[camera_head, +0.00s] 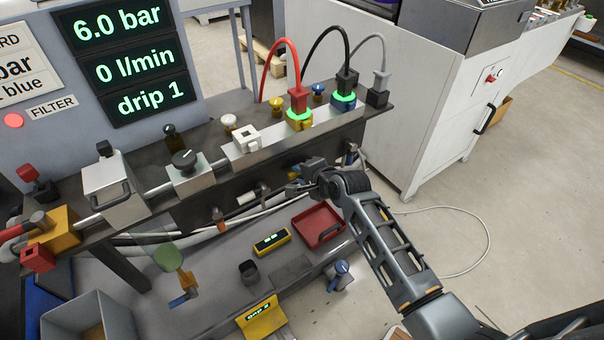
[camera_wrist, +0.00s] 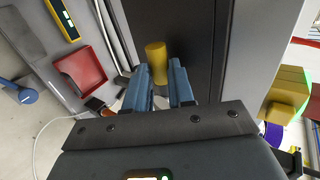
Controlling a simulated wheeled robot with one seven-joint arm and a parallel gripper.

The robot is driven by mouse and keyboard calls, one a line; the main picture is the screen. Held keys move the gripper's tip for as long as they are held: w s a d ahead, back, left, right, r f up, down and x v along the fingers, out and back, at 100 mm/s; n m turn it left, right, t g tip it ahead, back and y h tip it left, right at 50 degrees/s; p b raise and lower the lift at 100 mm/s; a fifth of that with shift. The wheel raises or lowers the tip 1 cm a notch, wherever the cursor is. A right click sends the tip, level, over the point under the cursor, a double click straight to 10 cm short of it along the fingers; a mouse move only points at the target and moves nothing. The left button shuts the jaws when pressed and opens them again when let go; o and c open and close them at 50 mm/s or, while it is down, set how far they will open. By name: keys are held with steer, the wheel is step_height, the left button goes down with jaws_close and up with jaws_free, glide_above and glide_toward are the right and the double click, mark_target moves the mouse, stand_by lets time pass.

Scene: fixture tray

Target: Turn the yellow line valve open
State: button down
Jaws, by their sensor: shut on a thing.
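A yellow cylindrical piece of the valve (camera_wrist: 156,52) stands between my fingertips in the wrist view, at the dark front face of the beam. My gripper (camera_wrist: 163,75) has two blue-grey fingers closed on it. In the head view my gripper (camera_head: 305,182) is at the front of the beam, below the yellow port (camera_head: 299,122), and hides most of the valve. The yellow port has a lit green ring and a red hose plug (camera_head: 299,97) in it. The display panel (camera_head: 136,58) reads 6.0 bar, 0 l/min and drip 1.
A red tray (camera_head: 318,228) and a yellow display box (camera_head: 271,241) lie on the lower shelf. A white cabinet (camera_head: 385,105) stands right. Pale tubes run below the beam.

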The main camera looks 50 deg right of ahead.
steer(key=shift+f, duration=0.1)
stand_by(0.3)
steer(key=d+f+n+h+b, duration=0.3)
steer(key=f+n+h+b, duration=0.3)
steer(key=b, duration=2.3)
steer(key=s+n+h, duration=0.1)
steer(key=n+h, duration=0.3)
steer(key=n, duration=0.1)
steer(key=shift+f+t+h+b, duration=0.2)
steer(key=shift+t+h+b, duration=0.2)
steer(key=c, duration=1.2)
jaws_free()
steer(key=shift+c, duration=0.2)
steer(key=shift+r, duration=0.1)
